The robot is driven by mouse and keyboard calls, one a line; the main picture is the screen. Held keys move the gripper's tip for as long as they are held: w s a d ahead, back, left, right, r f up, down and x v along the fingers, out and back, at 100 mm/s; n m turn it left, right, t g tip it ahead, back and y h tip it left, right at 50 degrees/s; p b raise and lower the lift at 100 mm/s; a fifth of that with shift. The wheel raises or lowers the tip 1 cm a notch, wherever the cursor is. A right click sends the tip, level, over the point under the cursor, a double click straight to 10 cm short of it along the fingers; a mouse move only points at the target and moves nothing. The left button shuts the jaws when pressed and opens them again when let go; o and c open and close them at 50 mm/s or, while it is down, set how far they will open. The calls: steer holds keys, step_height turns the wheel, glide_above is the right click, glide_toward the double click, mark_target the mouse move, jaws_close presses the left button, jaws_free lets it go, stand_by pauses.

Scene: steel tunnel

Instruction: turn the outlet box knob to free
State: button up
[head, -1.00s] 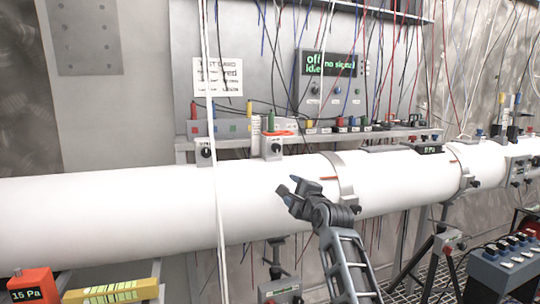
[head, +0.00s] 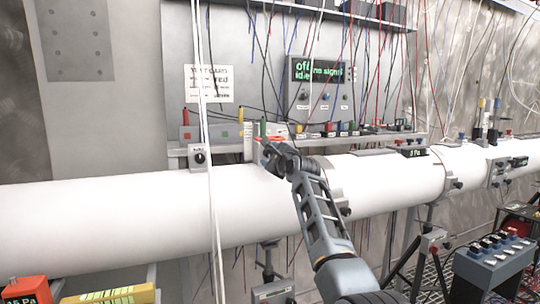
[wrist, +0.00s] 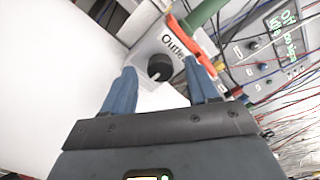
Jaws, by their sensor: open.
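The outlet box (wrist: 150,45) is a pale box with the label "Outlet", on the white pipe in the wrist view. Its round black knob (wrist: 160,68) faces my gripper and has a light pointer mark. My gripper (wrist: 160,70) is open, with one blue finger on each side of the knob as seen there. I cannot tell whether the fingers touch the knob. In the head view my gripper (head: 267,156) covers most of the outlet box.
Another knob box (head: 198,157) stands on the white pipe (head: 120,215) to the left. A green plug (wrist: 205,12) and an orange band (wrist: 180,35) are close to the outlet box. Many thin cables hang behind, and a white cable (head: 212,200) crosses in front of the pipe.

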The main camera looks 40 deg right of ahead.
steer(key=shift+w+d, duration=0.2)
steer(key=shift+w, duration=0.4)
steer(key=c, duration=1)
